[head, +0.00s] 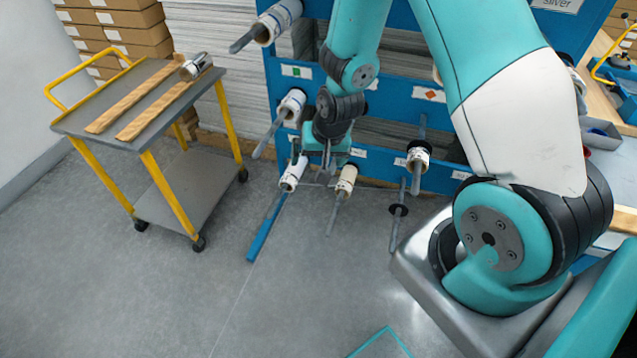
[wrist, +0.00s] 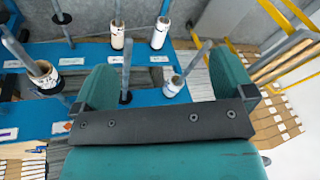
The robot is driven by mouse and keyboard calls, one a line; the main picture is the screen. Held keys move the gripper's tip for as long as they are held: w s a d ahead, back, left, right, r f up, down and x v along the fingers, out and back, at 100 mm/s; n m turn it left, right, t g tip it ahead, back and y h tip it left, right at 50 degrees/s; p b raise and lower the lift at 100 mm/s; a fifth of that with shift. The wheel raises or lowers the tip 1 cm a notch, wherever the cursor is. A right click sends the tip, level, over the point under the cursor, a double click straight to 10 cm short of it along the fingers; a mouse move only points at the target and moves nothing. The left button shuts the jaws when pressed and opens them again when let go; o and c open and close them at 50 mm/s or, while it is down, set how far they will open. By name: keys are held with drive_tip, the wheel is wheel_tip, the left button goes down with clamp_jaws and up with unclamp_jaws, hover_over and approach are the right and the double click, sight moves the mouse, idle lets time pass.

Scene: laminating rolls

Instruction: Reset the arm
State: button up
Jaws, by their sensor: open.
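My gripper (head: 325,170) hangs in front of the blue rack (head: 395,105), with my arm reaching over from the right. In the wrist view my gripper (wrist: 165,82) has its two teal fingers spread apart with nothing between them. White laminating rolls sit on the rack's pegs: one at the upper left (head: 278,20), one at mid left (head: 292,103), one low (head: 293,173), a cream one (head: 346,180) and one further right (head: 418,155). The wrist view also shows several rolls on pegs beyond the fingers, including one near the right finger (wrist: 172,82).
Pegs stick out from the rack. A workbench (head: 605,85) is at the right. The grey floor in front is mostly clear.

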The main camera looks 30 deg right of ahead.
drive_tip(key=shift+n, duration=0.9)
drive_tip(key=shift+s+a+f+b, duration=0.15)
drive_tip(key=shift+f+b, duration=0.2)
drive_tip(key=shift+f, duration=0.4)
drive_tip(key=shift+s+f+b, duration=0.1)
drive_tip(key=shift+f+b, duration=0.2)
drive_tip(key=shift+f, duration=0.4)
drive_tip(key=shift+s+a+f+b, duration=0.15)
drive_tip(key=shift+f+b, duration=0.2)
drive_tip(key=shift+f, duration=0.4)
drive_tip(key=s+a+r+n+g+y, duration=0.1)
drive_tip(key=s+a+r+n, duration=0.1)
drive_tip(key=a+r, duration=0.45)
drive_tip(key=s+a+r+n+y, duration=0.2)
drive_tip(key=s+a+r, duration=0.15)
drive_tip(key=r, duration=0.55)
drive_tip(key=s+a+r+n+g, duration=0.1)
drive_tip(key=s+a+r+n, duration=0.1)
drive_tip(key=s+r, duration=0.3)
drive_tip(key=s+a+r+n+g, duration=0.1)
drive_tip(key=s+a+r+n, duration=0.2)
drive_tip(key=s+r, duration=0.3)
drive_tip(key=s+n, duration=0.1)
drive_tip(key=s, duration=0.2)
drive_tip(key=shift+s+a+r+n+g+y, duration=0.15)
drive_tip(key=shift+s+r+n+g+y, duration=0.05)
drive_tip(key=shift+s+n+g+y, duration=0.1)
